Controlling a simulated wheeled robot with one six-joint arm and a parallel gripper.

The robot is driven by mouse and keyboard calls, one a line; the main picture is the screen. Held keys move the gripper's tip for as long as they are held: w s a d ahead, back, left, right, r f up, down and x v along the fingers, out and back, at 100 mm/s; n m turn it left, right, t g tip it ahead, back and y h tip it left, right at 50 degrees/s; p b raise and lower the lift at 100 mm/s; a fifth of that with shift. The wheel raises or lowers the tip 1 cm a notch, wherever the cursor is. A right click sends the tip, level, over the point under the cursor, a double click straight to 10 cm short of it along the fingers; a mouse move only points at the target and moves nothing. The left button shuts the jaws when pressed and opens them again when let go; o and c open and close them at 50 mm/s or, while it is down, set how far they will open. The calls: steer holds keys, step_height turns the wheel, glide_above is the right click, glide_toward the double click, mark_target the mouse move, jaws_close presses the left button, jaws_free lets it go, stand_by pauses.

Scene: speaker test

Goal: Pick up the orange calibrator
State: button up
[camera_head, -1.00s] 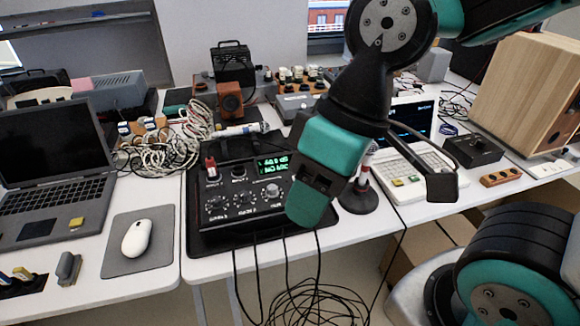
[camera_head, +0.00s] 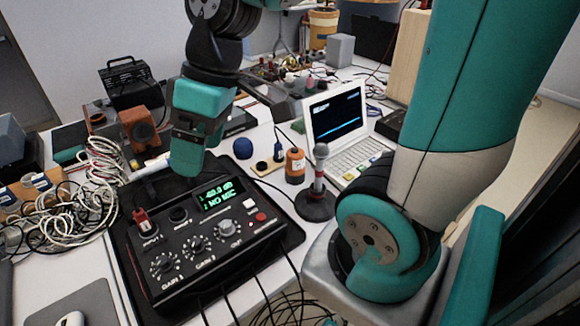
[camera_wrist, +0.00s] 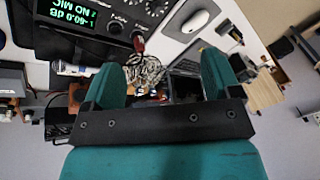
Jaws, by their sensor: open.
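I cannot make out the calibrator in the wrist view.
The microphone (camera_head: 318,170) on its round base stands just in front of the calibrator. Cables (camera_head: 100,180) tangle at left.

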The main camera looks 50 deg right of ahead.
steer(key=w+d+f+t+b, duration=0.1)
steer(key=w+d+f, duration=0.15)
steer(key=d, duration=0.35)
steer(key=w+d+f+b, duration=0.1)
steer(key=w+d, duration=0.2)
steer(key=d, duration=0.3)
steer(key=t+h+b, duration=0.2)
steer(key=b, duration=0.1)
glide_toward(298, 152)
steer(key=x, duration=0.6)
steer(key=shift+d+f, duration=0.2)
steer(key=shift+d, duration=0.05)
steer(key=shift+x, duration=3.05)
steer(key=shift+a, duration=0.15)
steer(key=c, duration=1.2)
